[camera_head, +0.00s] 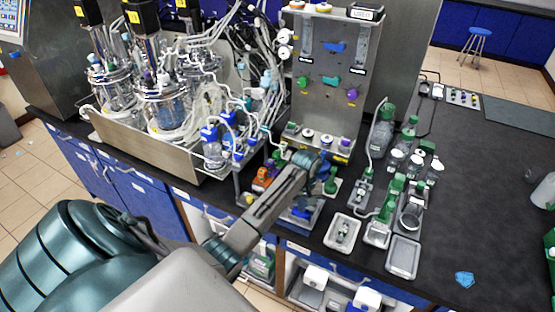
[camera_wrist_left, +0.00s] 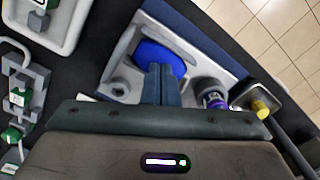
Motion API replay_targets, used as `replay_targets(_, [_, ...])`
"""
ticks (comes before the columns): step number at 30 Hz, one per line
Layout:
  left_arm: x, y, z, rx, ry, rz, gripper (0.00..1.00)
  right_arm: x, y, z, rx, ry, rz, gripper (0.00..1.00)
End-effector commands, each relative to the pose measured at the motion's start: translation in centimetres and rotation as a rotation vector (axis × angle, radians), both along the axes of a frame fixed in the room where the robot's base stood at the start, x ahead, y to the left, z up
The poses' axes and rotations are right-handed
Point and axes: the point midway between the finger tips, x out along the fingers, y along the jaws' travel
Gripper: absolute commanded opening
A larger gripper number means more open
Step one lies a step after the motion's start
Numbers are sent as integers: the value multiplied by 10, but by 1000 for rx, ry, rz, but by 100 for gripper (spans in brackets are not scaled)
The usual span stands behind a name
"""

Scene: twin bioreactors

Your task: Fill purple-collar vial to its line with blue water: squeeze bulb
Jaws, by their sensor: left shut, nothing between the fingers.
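The blue bulb (camera_wrist_left: 147,53) sits in a pale grey tray (camera_wrist_left: 121,60) in the left wrist view. A blue patch that is probably the bulb (camera_head: 300,212) shows below my arm in the head view. My left gripper (camera_wrist_left: 163,72) is shut and empty, with its fingertips over the near part of the bulb; whether they touch it I cannot tell. The purple-collar vial (camera_wrist_left: 215,99) stands in the same tray, right of the fingers. Its liquid level and line cannot be made out. In the head view my arm hides the vial. My right gripper is not in view.
A yellow-capped part (camera_wrist_left: 260,107) is close right of the vial. A white tray with a valve (camera_head: 342,232) and an empty tray (camera_head: 403,257) lie to the right. Green-capped bottles (camera_head: 383,130) stand behind.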

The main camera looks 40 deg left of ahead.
Motion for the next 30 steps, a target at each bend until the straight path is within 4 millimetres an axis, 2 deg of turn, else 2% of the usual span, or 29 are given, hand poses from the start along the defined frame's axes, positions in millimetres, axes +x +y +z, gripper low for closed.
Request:
replay_targets(21, [-1,0,-6,-1,4,0,0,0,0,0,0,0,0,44])
replay_targets(30, [-1,0,5,-1,2,-1,0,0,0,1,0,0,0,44])
